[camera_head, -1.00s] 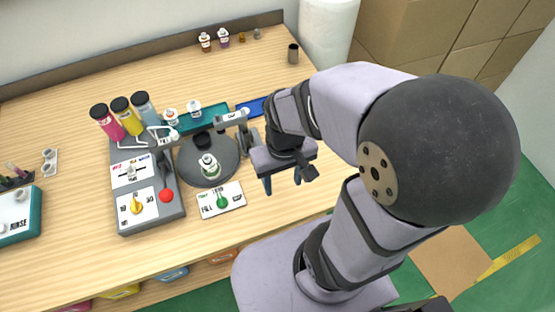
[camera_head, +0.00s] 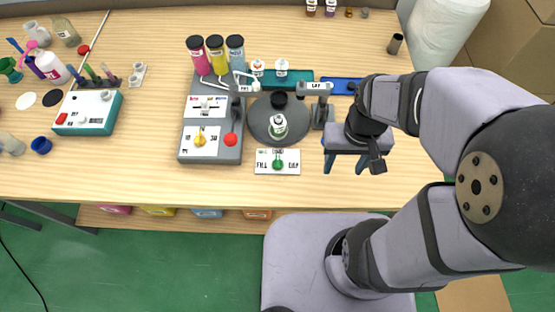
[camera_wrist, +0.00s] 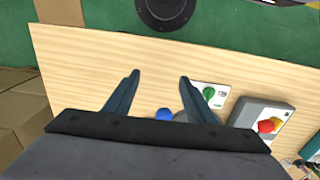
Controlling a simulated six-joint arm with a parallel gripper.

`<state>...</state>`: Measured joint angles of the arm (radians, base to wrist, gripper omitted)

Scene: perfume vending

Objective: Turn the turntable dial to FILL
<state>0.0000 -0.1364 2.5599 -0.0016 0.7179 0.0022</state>
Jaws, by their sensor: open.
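The turntable dial is a green knob (camera_head: 277,164) on a white plate (camera_head: 291,160) lettered FILL on its left and with another label on its right. It lies in front of the round grey turntable (camera_head: 258,128), which carries a small bottle (camera_head: 278,126) and a black-topped item. The green knob also shows in the wrist view (camera_wrist: 209,88), beyond the right finger. My gripper (camera_head: 355,168) hangs right of the plate, over the table, fingers apart and empty.
A grey console (camera_head: 213,150) with a yellow knob (camera_head: 200,140) and red button (camera_head: 230,140) stands left of the plate. A CAP press (camera_head: 318,90) stands behind. A teal RINSE box (camera_head: 90,112) is far left. Bare wood lies around my gripper.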

